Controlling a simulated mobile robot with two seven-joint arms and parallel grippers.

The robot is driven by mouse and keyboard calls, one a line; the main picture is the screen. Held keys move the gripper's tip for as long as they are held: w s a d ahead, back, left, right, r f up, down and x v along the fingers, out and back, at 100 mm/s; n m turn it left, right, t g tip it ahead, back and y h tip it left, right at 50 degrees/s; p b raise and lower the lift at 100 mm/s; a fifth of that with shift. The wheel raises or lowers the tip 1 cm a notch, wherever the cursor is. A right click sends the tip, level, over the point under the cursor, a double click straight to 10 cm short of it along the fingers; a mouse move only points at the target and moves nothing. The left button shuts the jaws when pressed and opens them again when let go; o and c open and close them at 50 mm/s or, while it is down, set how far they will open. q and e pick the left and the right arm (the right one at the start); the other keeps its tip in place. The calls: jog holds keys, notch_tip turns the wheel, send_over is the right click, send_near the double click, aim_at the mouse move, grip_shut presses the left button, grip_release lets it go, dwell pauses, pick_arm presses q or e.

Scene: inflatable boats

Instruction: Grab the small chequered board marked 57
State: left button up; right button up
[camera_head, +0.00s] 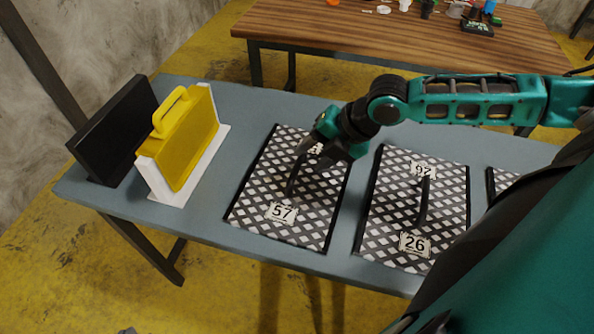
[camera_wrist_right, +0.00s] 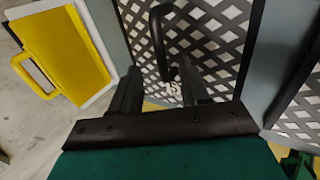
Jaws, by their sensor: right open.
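The chequered board marked 57 (camera_head: 262,188) lies flat on the grey-blue table, black-edged, with a white 57 label near its front and a dark handle (camera_head: 293,178) in its middle. Its far label is partly hidden by my right gripper (camera_head: 312,158), which is over the far half of the board. In the right wrist view, the board (camera_wrist_right: 210,45) and its handle (camera_wrist_right: 157,38) show ahead of the open gripper (camera_wrist_right: 160,88). The handle lines up between the two fingers; I cannot tell whether it is inside them. My left gripper is not in view.
A similar board marked 26 (camera_head: 390,205) lies to the right, and another is partly visible beyond it. A yellow handled case (camera_head: 190,145) and a black panel (camera_head: 115,130) stand at the left. A wooden table (camera_head: 330,30) with small items stands behind.

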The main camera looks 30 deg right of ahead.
aim_at(299, 164)
jog(key=shift+d+b+x, duration=0.2)
jog(key=shift+b+x, duration=0.1)
jog(key=shift+x, duration=2.5)
jog(key=shift+c, duration=0.4)
grip_shut()
jog(key=shift+w, duration=0.1)
